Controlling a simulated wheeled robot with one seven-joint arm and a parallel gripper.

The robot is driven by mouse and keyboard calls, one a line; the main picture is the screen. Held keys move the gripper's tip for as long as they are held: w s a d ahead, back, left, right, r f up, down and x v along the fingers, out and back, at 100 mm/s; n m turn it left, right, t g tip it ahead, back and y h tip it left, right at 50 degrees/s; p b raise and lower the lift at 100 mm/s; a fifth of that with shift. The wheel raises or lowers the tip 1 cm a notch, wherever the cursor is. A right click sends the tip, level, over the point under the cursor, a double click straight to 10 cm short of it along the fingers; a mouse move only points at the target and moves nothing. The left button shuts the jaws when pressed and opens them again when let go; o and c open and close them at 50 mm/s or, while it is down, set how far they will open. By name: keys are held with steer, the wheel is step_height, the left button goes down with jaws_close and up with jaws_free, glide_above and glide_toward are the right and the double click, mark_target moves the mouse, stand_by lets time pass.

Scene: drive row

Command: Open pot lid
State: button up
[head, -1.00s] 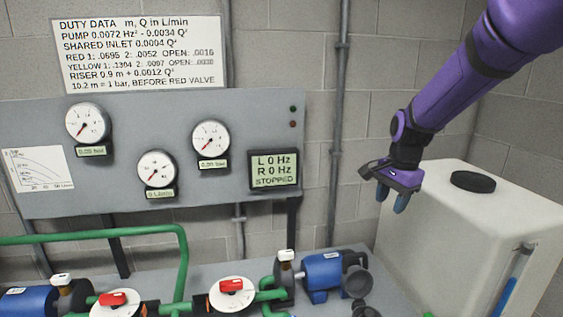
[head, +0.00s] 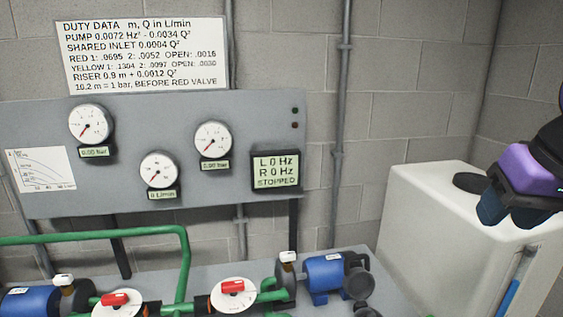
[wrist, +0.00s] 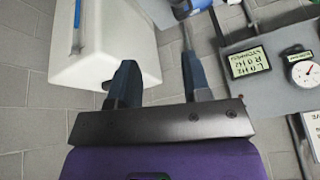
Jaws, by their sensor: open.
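No pot shows in either view. A round black lid (head: 470,182) lies on top of the white tank (head: 432,215) at the right of the head view, partly hidden behind my gripper. My gripper (head: 503,222) is in front of the lid's right side, at the tank's top. In the wrist view the two dark fingers of my gripper (wrist: 163,80) stand apart with nothing between them. I cannot tell whether the gripper touches the tank.
A grey panel (head: 60,120) carries gauges and a display (head: 274,171) reading 0 Hz and STOPPED. A blue pump (head: 325,273), red-handled valves (head: 233,287) and green pipes (head: 100,238) stand left of the tank. A blue-filled tube (head: 517,280) runs down the tank's front.

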steer(key=w+a+f+m+g, duration=0.1)
steer(key=w+f+m+g, duration=0.15)
steer(key=w, duration=0.75)
steer(key=w+a+f+m+g, duration=0.15)
steer(key=w+m, duration=0.25)
steer(key=w, duration=0.6)
steer(key=w+a+f+m+g, duration=0.15)
steer(key=w+f+m, duration=0.35)
steer(key=w+f, duration=0.55)
steer(key=w+a+f+m, duration=0.1)
steer(key=f, duration=0.6)
steer(key=w+f+m, duration=0.1)
steer(key=w+f, duration=0.1)
steer(key=f, duration=0.5)
steer(key=w+a+f+m+g, duration=0.1)
steer(key=w+f, duration=0.1)
steer(key=f, duration=0.6)
steer(key=shift+w+a+h, duration=0.25)
steer(key=shift+a+h, duration=0.05)
jaws_close()
